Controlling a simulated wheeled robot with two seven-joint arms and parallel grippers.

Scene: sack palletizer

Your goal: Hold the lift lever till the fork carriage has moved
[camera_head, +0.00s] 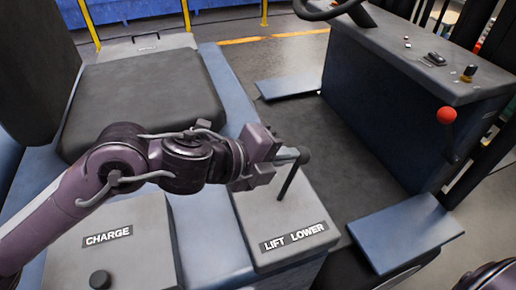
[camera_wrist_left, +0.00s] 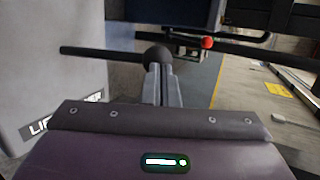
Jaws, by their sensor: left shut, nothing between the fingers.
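The lift lever (camera_head: 288,182) is a thin dark rod with a black knob, standing on a grey console with a "LIFT LOWER" label (camera_head: 294,237). It leans toward the upper right in the head view. My left gripper (camera_head: 298,156) is shut, with its fingertips at the knob. In the left wrist view the closed fingers (camera_wrist_left: 162,85) end right at the black knob (camera_wrist_left: 158,58), nothing gripped between them. They look touching or nearly so; I cannot tell which. I cannot make out the fork carriage for certain. My right gripper does not show.
A dark seat (camera_head: 145,95) lies behind my left arm. A "CHARGE" panel (camera_head: 108,237) is at the lower left. Dark floor (camera_head: 330,150) lies open between the console and dashboard.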

